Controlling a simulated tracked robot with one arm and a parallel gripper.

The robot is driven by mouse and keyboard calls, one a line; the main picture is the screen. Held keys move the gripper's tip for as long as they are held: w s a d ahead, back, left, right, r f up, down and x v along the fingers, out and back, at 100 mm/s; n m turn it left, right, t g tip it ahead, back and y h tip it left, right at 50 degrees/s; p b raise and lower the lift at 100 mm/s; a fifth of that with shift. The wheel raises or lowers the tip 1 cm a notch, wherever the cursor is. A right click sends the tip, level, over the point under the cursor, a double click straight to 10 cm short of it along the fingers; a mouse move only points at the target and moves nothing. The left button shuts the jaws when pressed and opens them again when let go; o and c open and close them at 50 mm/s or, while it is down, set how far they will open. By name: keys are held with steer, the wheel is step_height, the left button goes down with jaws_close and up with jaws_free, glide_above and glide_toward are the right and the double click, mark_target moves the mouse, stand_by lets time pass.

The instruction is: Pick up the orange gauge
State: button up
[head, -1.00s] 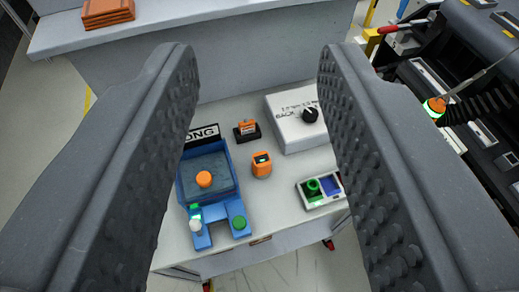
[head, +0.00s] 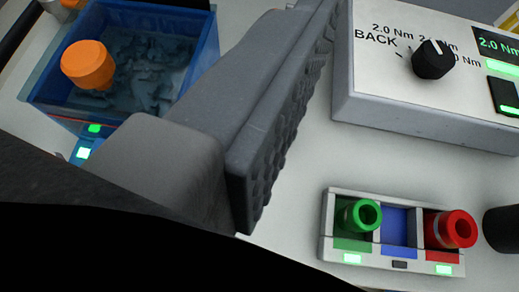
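One grey finger of my gripper (head: 275,130) crosses the middle of the view at a slant. Its bumpy pad faces right, bare, with only table surface showing beside it. The other finger is out of view. The gripper looks open. Another orange round piece (head: 88,65) sits in the blue bin (head: 205,50) at the upper left.
A white torque box (head: 375,105) with a black knob stands at the upper right. A small rack (head: 328,225) holds a green and a red ring piece around a blue slot. A dark cylinder (head: 503,229) shows at the right edge. Black covers the lower left.

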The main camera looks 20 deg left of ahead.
steer(key=s+a+f+g+y, duration=0.2)
steer(key=a+f+y, duration=0.1)
steer(key=f, duration=0.9)
steer(key=shift+n, duration=0.4)
steer(key=b+x, duration=0.4)
steer(key=x, duration=0.9)
steer(key=shift+a+f, duration=0.15)
steer(key=shift+a, duration=0.1)
steer(key=c, duration=1.1)
